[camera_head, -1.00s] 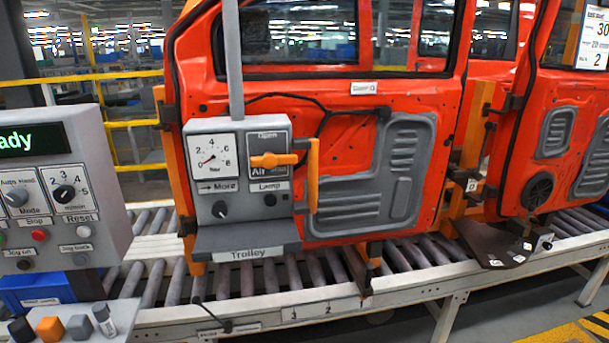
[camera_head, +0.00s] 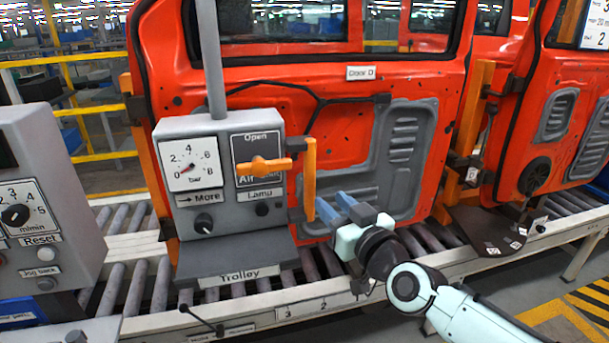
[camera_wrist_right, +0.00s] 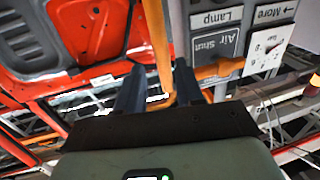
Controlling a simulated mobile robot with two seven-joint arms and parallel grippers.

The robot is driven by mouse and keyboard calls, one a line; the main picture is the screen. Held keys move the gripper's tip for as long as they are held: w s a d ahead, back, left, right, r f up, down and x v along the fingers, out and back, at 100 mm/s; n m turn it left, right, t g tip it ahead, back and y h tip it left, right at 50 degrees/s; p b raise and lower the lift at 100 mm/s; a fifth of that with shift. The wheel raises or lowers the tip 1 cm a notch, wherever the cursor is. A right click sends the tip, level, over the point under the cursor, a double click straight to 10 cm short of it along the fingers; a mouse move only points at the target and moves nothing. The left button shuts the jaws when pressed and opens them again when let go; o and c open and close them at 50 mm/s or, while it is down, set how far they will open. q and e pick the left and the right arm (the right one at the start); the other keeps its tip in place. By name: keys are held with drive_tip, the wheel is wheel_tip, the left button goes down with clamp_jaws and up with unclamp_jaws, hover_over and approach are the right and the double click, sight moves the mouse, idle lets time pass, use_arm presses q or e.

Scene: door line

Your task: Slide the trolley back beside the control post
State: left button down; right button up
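The grey trolley (camera_head: 219,150) hangs from a pole in front of the orange door, with a gauge, an orange valve lever (camera_head: 265,166) and a "Trolley" label. Its upright orange handle (camera_head: 310,180) is on its right side. The grey control post (camera_head: 40,190) stands to the left, partly cut off, with a gap between it and the trolley. My right gripper (camera_head: 334,207) is open just right of the handle's lower part. In the right wrist view, the handle (camera_wrist_right: 158,45) runs down between the spread fingers, without clear contact. My left gripper is not in view.
The orange door (camera_head: 350,95) stands close behind the trolley and my right gripper. A roller conveyor (camera_head: 130,280) with a pale front rail runs below. A second door (camera_head: 565,120) is at the right. Rollers show in the gap between post and trolley.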

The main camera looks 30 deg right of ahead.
sight(305, 179)
drive_tip(key=w, duration=1.2)
drive_tip(key=shift+d+f, duration=0.15)
drive_tip(key=shift+d, duration=0.05)
clamp_jaws()
